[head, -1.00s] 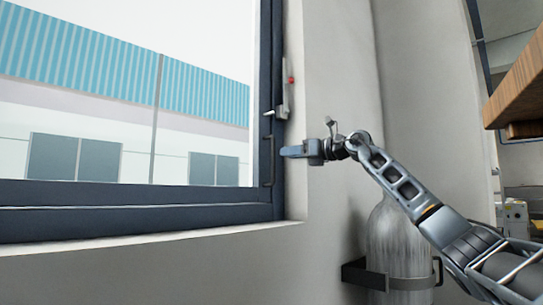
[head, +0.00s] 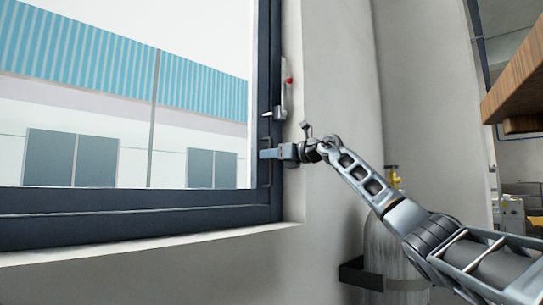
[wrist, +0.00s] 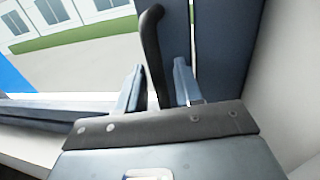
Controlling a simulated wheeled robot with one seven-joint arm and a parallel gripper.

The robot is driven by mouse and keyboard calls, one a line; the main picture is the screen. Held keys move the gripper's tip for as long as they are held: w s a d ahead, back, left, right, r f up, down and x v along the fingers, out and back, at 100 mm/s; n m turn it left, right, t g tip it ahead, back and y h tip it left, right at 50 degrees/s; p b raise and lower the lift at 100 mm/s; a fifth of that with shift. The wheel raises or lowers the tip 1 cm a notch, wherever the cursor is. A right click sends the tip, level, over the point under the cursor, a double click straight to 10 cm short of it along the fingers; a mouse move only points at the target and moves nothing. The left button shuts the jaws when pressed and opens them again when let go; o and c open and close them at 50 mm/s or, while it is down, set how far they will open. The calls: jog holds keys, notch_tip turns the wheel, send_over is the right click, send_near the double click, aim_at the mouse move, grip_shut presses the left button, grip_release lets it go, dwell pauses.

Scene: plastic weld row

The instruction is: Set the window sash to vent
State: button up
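The dark-framed window sash (head: 140,203) fills the left of the head view and looks closed. A dark bar handle (head: 266,178) stands upright on its right stile; in the wrist view the handle (wrist: 152,45) passes between my fingers. My gripper (head: 264,154) is at the handle, its fingers (wrist: 158,82) apart on either side, with a gap visible on the right. Contact on the left cannot be told. Above it is a grey latch fitting (head: 285,100) with a red button (head: 289,80) and a small pale lever (head: 267,115).
The white sill (head: 150,245) runs below the window. A grey gas cylinder (head: 392,245) with a yellow valve stands in a dark wall bracket (head: 355,272) below my arm. A wooden top (head: 515,90) juts in at the right.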

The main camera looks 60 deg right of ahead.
grip_shut()
jog(key=shift+a, duration=0.1)
dwell(0.4)
